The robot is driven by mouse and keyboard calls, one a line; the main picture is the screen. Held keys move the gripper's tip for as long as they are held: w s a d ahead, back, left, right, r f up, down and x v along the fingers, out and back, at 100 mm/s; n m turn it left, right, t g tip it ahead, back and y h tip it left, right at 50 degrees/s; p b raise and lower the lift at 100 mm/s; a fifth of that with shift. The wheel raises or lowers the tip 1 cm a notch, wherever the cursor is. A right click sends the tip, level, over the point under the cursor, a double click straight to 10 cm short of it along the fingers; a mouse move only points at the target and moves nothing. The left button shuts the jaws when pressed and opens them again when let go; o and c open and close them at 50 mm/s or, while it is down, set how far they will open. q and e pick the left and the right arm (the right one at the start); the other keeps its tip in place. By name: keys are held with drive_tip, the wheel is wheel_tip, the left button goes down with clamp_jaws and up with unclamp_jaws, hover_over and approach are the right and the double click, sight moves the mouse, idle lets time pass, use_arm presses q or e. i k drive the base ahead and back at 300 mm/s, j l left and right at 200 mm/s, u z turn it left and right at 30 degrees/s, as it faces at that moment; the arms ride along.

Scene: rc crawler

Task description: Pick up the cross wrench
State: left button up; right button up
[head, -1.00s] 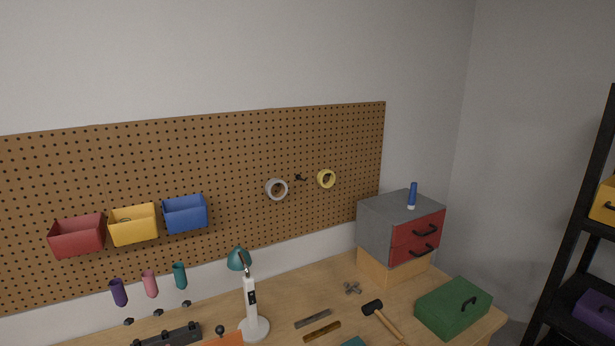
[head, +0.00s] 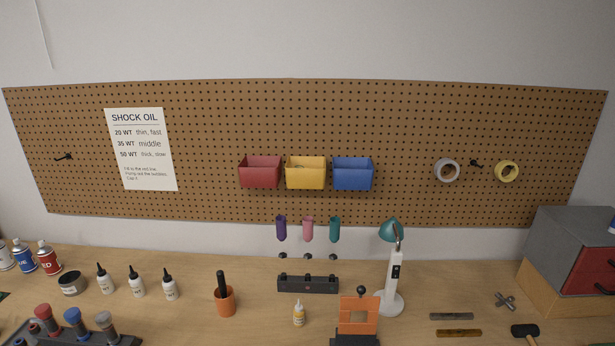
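A small grey metal cross-shaped tool (head: 505,301), which looks like the cross wrench, lies on the wooden workbench (head: 240,270) at the right in the head view. It lies just left of the light wooden block under the grey drawer cabinet. It is small in the picture and its details are hard to make out. Nothing covers it. Neither of my grippers is in view.
The drawer cabinet (head: 573,249) stands right of the tool. A black mallet (head: 524,333), grey bar (head: 451,316) and brass bar (head: 459,333) lie nearby. A teal-shaded lamp (head: 396,270), an orange stand (head: 358,317) and several bottles stand farther left.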

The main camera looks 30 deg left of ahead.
sight(498, 304)
drive_tip(key=i+l+u, duration=0.2)
drive_tip(key=i+l, duration=0.15)
drive_tip(key=l, duration=0.3)
drive_tip(key=i+l+u, duration=0.2)
drive_tip(key=i+l, duration=0.15)
drive_tip(key=l, duration=0.3)
drive_tip(key=i+l+u, duration=0.1)
drive_tip(key=l, duration=0.3)
drive_tip(key=i+l+u, duration=0.1)
drive_tip(key=l, duration=0.25)
drive_tip(key=i, duration=0.1)
